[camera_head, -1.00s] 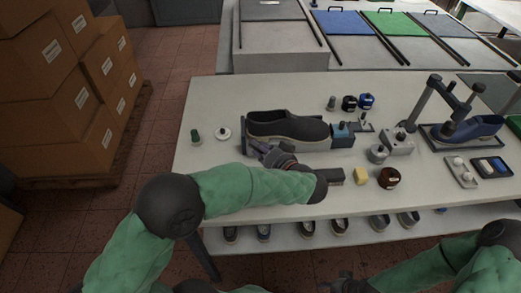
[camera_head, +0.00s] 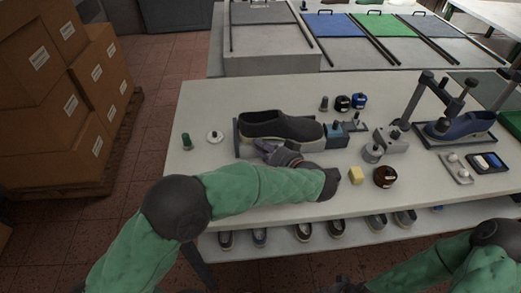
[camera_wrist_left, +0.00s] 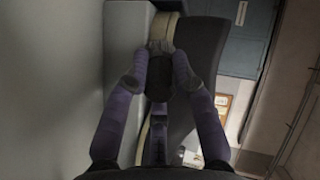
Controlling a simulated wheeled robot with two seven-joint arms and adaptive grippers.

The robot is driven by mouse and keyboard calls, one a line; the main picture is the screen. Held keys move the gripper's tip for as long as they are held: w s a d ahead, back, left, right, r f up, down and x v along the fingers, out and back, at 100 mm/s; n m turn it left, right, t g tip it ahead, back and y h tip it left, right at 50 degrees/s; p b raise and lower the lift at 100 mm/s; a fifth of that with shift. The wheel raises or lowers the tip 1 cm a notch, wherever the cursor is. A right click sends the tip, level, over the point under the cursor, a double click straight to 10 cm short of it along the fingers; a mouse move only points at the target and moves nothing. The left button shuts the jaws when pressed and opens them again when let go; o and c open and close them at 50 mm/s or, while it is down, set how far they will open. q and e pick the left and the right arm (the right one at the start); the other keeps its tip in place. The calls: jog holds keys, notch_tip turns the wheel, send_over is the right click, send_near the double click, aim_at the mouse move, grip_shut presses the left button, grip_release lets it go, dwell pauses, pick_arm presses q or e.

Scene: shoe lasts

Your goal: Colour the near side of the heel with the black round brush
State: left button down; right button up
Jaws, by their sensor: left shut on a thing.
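The black shoe (camera_head: 282,128) with a pale sole lies in a grey holder on the table, its opening toward the left end. My left gripper (camera_head: 264,148) is at the shoe's near side, toward the left end. In the left wrist view my left gripper (camera_wrist_left: 160,62) is shut on a dark, stubby thing (camera_wrist_left: 160,76), which looks like the black round brush. Its tip is close to the pale sole edge (camera_wrist_left: 166,25) and the dark upper (camera_wrist_left: 200,50); contact cannot be told. My right gripper (camera_head: 342,286) shows only in part at the bottom edge.
A green-capped bottle (camera_head: 186,142) and a white round dish (camera_head: 214,137) stand left of the shoe. A yellow sponge (camera_head: 356,175) and a brown jar (camera_head: 385,177) stand to the right. A blue shoe (camera_head: 462,125) sits in a clamp stand. The front left tabletop is clear.

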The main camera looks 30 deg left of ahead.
pick_arm(q)
jog(key=shift+w+d+b, duration=0.4)
jog(key=shift+w+d, duration=0.05)
jog(key=shift+d, duration=0.25)
jog(key=shift+w+d+b, duration=0.35)
jog(key=shift+w+d, duration=0.1)
jog(key=shift+d, duration=0.2)
jog(key=shift+a+b, duration=0.1)
jog(key=shift+b, duration=0.25)
jog(key=shift+s+a+b, duration=0.2)
jog(key=shift+s+a, duration=0.2)
jog(key=shift+a, duration=0.3)
jog(key=shift+s+a+b, duration=0.2)
jog(key=shift+s+a, duration=0.15)
jog(key=shift+a, duration=0.3)
jog(key=shift+s+a, duration=0.5)
jog(key=shift+a, duration=0.25)
jog(key=shift+s+a, duration=0.45)
jog(key=shift+a, duration=0.25)
jog(key=shift+s+d, duration=0.55)
jog(key=shift+s, duration=0.3)
jog(key=shift+s+d, duration=0.5)
jog(key=shift+s, duration=0.35)
jog(key=shift+s+d, duration=0.55)
jog(key=shift+s, duration=0.3)
jog(key=shift+s+d, duration=0.4)
jog(key=shift+s, duration=0.25)
jog(key=shift+s+d, duration=0.4)
jog(key=shift+s, duration=0.25)
